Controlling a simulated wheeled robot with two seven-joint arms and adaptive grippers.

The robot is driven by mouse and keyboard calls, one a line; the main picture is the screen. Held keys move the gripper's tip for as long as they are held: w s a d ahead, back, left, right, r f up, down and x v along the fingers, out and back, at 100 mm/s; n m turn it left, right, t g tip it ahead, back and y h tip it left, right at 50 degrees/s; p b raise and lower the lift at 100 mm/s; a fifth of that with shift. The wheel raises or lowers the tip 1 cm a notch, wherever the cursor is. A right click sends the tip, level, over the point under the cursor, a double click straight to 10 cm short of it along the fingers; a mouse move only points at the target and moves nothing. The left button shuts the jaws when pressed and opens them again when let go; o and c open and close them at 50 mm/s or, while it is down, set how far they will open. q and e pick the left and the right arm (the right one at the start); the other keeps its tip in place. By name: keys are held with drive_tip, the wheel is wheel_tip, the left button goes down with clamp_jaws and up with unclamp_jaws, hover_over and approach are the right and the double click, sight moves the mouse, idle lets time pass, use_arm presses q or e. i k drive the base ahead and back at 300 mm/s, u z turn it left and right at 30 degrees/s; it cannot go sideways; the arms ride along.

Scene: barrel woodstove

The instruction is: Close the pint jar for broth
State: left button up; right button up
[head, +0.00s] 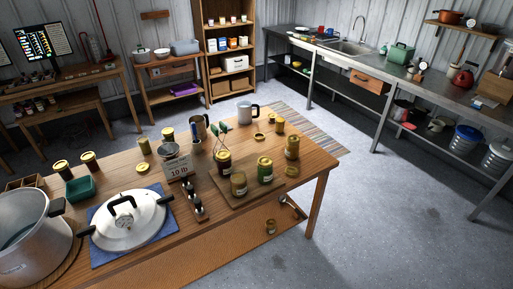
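Several small jars with gold tops stand on the wooden table (310,178). On and around a board at its right are a dark jar (223,163), a brownish jar (239,186), a green jar (265,171) and an amber jar (292,148). Their labels are too small to read, so I cannot tell which is the broth pint. Flat gold lids or rings lie near them, one behind (259,136) and one at the board's right (292,172). Neither of my grippers shows in the head view.
A large pot (35,235) and a lidded white pot top (130,218) on a blue mat fill the table's left. Open floor (365,215) lies right.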

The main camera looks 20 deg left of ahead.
sight(238, 184)
drive_tip(key=u, duration=0.45)
drive_tip(key=i, duration=1.35)
drive_tip(key=u, duration=0.4)
